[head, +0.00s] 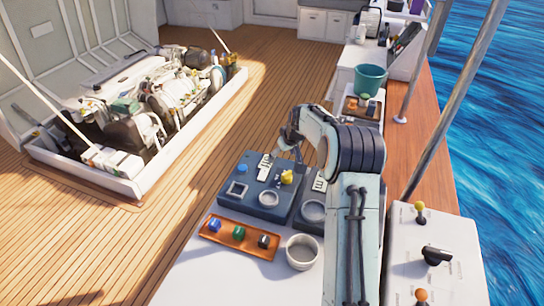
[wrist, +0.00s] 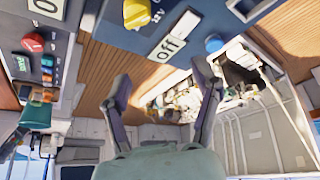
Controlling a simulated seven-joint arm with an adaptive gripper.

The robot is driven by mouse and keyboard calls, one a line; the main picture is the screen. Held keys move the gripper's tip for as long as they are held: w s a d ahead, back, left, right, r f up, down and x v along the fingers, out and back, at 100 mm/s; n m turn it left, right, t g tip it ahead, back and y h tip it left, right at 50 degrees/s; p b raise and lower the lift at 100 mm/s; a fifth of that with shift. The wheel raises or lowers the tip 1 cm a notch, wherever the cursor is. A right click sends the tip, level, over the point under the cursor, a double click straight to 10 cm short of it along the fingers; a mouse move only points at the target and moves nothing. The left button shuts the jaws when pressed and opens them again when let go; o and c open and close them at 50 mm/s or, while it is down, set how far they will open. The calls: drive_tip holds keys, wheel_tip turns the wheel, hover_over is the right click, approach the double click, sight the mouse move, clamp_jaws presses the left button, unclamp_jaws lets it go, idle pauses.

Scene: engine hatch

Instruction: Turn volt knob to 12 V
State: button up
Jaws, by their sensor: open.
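My gripper (wrist: 160,90) is open, with nothing between its two fingers in the wrist view. In the head view, my gripper (head: 285,148) hangs over the far edge of a dark blue panel box (head: 226,205). The box carries a yellow knob (head: 286,177), a blue button (head: 243,168) and a white label. A red knob (wrist: 33,42) sits on another panel at left, near small markings too small to read. I cannot tell which knob is the volt knob.
A second panel (head: 312,212) is partly hidden by my arm. An orange tray (head: 212,233) with several coloured pieces and a grey round cup (head: 302,251) stand nearer. A teal bucket (head: 369,80) stands farther back. The engine hatch (head: 140,186) lies left, across bare wooden deck.

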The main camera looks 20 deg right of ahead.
hover_over(288, 174)
drive_tip(key=s, duration=0.2)
drive_tip(key=shift+m+g, duration=0.4)
wheel_tip(288, 174, down, 4)
drive_tip(key=shift+s+a+f, duration=0.1)
drive_tip(key=x, duration=0.4)
drive_tip(key=shift+f, duration=0.4)
drive_tip(key=shift+w+f, duration=0.45)
drive_tip(key=shift+f, duration=0.1)
drive_tip(key=c, duration=1.1)
